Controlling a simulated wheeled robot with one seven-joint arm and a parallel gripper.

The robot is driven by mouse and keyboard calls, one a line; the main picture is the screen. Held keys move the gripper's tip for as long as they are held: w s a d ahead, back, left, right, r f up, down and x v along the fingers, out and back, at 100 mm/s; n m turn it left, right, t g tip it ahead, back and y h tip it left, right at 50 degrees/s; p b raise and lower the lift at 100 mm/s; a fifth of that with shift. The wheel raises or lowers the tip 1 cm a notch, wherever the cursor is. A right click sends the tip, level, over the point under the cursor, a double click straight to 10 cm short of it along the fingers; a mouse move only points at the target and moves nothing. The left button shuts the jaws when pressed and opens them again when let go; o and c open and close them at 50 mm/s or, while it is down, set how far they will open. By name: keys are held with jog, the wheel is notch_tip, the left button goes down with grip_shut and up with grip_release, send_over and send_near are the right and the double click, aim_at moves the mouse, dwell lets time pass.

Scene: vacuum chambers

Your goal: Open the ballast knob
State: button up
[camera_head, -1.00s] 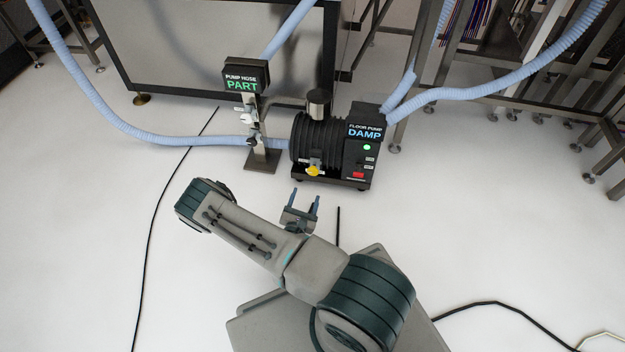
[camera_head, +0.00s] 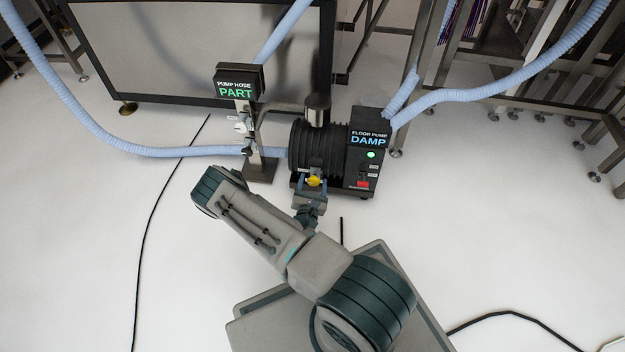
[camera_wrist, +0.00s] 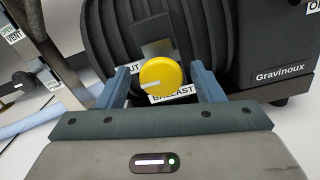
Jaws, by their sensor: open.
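The ballast knob (camera_wrist: 161,74) is a round yellow knob with a white mark on its left side. It sits low on the front of the black floor pump (camera_head: 317,147), above a label reading BALLAST (camera_wrist: 172,93). In the head view the yellow knob (camera_head: 314,181) shows just past my fingers. My gripper (camera_wrist: 160,84) is open, with one blue finger on each side of the knob. Small gaps seem to show between fingers and knob, and I cannot tell if either touches. My gripper also shows at the pump's front in the head view (camera_head: 312,188).
The pump's control box (camera_head: 369,140) has a DAMP display, a green light and a red switch. A pump hose post (camera_head: 260,165) reading PART stands to its left. Blue hoses (camera_head: 115,143) run from both sides. A black cable (camera_head: 160,215) lies on the open white floor.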

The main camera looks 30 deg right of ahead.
jog(key=shift+w+d, duration=0.2)
jog(key=c, duration=1)
